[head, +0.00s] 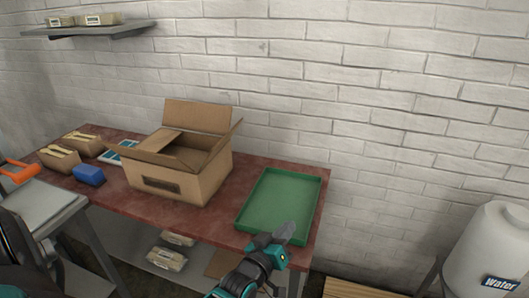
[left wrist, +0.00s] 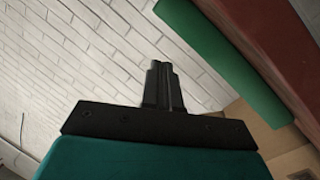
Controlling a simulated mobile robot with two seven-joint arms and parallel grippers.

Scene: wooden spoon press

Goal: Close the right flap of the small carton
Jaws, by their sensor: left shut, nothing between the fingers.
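The small brown cardboard carton (head: 205,183) stands on the red table with its top partly open. Its right flap (head: 232,134) sticks up and outward at the right edge. The back flap (head: 197,114) stands upright, the left flap (head: 160,141) leans over the opening, and the front flap (head: 138,156) juts outward. My left gripper (head: 286,232) is shut and empty at the front edge of the green tray, right of the carton and apart from it. Its closed fingers show in the left wrist view (left wrist: 163,88). My right gripper is not in view.
The green tray (head: 241,218) lies at the table's right end. The red table (head: 120,190) also holds a blue block (head: 89,175) and small boxes of wooden spoons (head: 60,158) at left. A white water tank (head: 490,250) stands at far right.

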